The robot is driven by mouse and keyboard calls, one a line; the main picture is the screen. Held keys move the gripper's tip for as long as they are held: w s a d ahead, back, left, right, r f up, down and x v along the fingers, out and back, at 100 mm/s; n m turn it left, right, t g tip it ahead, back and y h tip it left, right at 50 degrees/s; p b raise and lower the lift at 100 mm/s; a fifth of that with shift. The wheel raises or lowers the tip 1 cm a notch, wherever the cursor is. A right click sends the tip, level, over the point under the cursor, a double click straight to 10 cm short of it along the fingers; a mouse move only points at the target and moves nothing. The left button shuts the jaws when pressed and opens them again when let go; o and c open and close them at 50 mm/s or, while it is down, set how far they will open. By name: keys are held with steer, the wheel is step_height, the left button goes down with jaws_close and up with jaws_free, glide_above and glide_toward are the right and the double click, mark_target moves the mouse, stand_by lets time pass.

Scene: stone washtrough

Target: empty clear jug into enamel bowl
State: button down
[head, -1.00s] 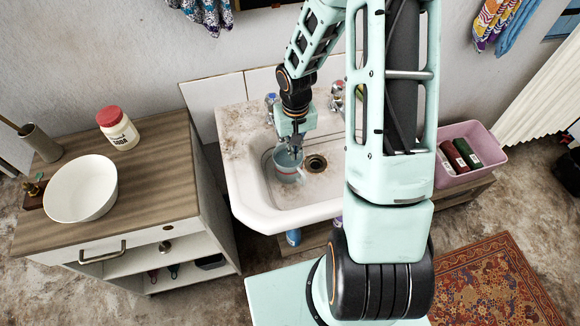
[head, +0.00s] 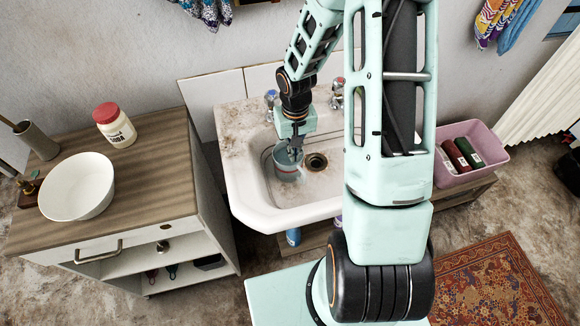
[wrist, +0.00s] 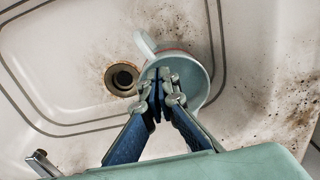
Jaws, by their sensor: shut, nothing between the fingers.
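The clear jug (head: 284,172) stands in the basin of the sink, left of the drain. It looks pale blue-green, with a reddish band, and its light handle (wrist: 145,43) shows in the wrist view. My gripper (head: 295,153) points down at the jug, and its fingertips (wrist: 159,82) overlap the jug's mouth in the wrist view. The fingers are shut with nothing between them. I cannot tell whether they touch the jug or how full it is. The white enamel bowl (head: 78,187) stands on the wooden cabinet top at left, apart from my gripper.
The sink (head: 250,190) has a drain (head: 316,162) and taps at its back. A red-lidded jar (head: 115,126) and a grey holder (head: 36,140) stand behind the bowl on the cabinet (head: 135,200). A pink tub (head: 480,140) with bottles is at right.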

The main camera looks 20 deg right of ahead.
steer(key=shift+f+b, duration=1.15)
steer(key=shift+f, duration=0.35)
steer(key=shift+s+b, duration=0.5)
steer(key=shift+s, duration=2.8)
steer(key=shift+r, duration=0.15)
step_height(320, 180, up, 10)
steer(key=p, duration=0.8)
steer(key=shift+w, duration=0.3)
